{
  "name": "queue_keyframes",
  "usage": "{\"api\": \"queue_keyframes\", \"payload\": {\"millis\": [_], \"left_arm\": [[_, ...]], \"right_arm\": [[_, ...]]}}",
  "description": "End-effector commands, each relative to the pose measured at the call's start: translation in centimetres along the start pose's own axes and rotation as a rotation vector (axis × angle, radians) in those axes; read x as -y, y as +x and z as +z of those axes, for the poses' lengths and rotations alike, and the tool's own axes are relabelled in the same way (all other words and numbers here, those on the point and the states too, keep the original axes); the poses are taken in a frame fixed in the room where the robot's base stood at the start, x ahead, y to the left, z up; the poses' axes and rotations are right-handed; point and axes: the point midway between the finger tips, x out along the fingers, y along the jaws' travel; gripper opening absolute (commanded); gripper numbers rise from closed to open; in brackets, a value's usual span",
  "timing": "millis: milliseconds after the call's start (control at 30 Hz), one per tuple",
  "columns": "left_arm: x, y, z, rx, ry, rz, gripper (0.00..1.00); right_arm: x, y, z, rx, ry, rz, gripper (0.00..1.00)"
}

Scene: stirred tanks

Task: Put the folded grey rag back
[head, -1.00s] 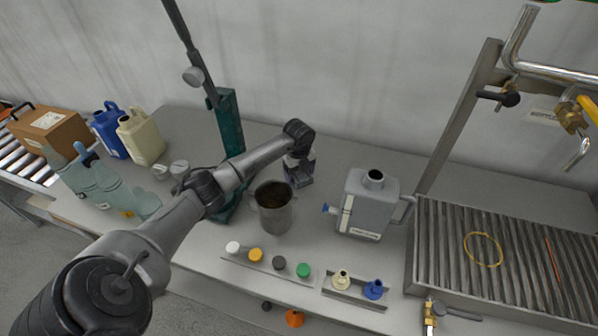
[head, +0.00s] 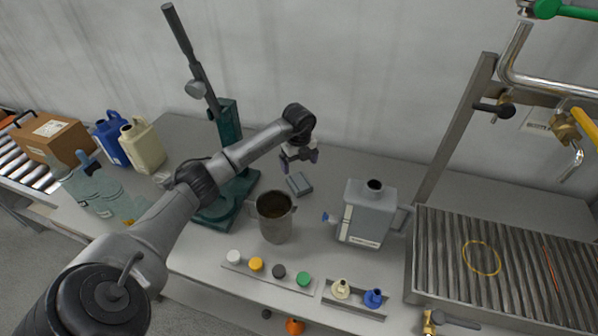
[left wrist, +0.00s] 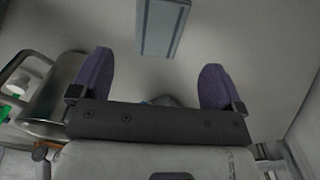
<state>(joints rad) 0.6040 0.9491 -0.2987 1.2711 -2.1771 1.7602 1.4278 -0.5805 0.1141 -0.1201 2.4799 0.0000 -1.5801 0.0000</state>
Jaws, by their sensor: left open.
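My right gripper is not in view.
The steel jug (head: 274,216) with dark contents stands close by on the left. A grey canister (head: 367,214) stands to the right. A green stand (head: 228,140) rises behind my arm. Coloured caps (head: 278,271) line the front. The bench behind the rag is clear.

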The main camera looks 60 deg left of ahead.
Motion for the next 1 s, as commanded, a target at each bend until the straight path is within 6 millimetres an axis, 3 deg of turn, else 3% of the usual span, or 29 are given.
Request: {"api": "queue_keyframes", "payload": {"millis": [100, 300, 1000], "left_arm": [[0.0, -1.8, 0.0, 0.002, 0.002, -0.001, 0.94], [0.0, -3.5, 0.0, 0.0, 0.0, 0.0, 0.94], [0.0, -3.8, 0.0, 0.0, 0.0, 0.0, 0.94]], "right_arm": [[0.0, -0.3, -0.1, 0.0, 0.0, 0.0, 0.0], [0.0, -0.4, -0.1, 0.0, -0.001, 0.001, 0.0], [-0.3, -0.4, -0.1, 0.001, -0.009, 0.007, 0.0]]}}
